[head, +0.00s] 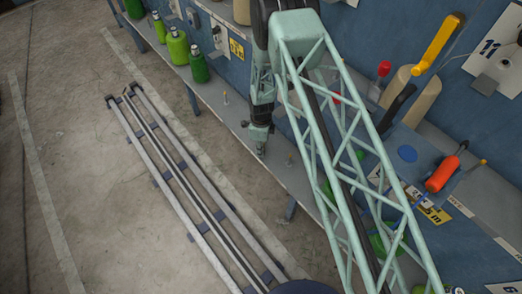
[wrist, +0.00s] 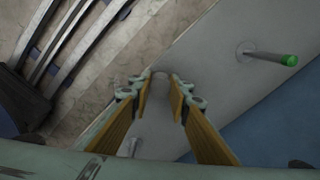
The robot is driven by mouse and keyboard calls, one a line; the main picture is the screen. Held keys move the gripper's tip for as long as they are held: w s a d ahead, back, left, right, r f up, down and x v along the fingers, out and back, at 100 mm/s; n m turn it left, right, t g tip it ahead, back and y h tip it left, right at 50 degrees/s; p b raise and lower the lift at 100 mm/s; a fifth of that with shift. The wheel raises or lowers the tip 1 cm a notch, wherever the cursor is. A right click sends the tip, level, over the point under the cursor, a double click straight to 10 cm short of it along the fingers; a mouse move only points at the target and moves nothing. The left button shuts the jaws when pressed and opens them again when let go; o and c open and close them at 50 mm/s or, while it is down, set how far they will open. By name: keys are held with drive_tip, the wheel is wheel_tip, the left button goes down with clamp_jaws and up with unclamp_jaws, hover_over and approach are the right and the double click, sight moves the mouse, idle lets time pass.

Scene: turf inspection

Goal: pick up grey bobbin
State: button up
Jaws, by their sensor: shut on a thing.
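My gripper (head: 259,143) is low over the grey shelf, in the middle of the head view. In the wrist view, my gripper (wrist: 160,90) has its two yellow-lined fingers close together, shut on the grey bobbin (wrist: 160,74). Only a small rounded grey top of the bobbin shows between the fingertips; the fingers hide most of it. Its grey blends with the shelf behind. I cannot tell whether the bobbin touches the shelf.
The grey shelf (wrist: 215,60) carries a green-tipped peg (wrist: 268,55) to the right of my gripper. Green bottles (head: 178,46) stand at the upper left. A blue wall panel (head: 220,73) rises behind. Metal rails (head: 190,188) run along the floor, left of the shelf.

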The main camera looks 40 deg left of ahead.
drive_tip(key=shift+r+p, duration=0.35)
drive_tip(key=shift+r, duration=1.15)
drive_tip(key=shift+s+d+r, duration=0.15)
drive_tip(key=shift+d+r, duration=0.05)
drive_tip(key=shift+r, duration=0.1)
drive_tip(key=s+d+r+p, duration=0.1)
drive_tip(key=s+d+p, duration=0.1)
drive_tip(key=s+d, duration=0.8)
drive_tip(key=shift+s+d, duration=0.25)
drive_tip(key=shift+d, duration=0.45)
drive_tip(key=shift+r, duration=0.1)
drive_tip(key=shift+r, duration=0.1)
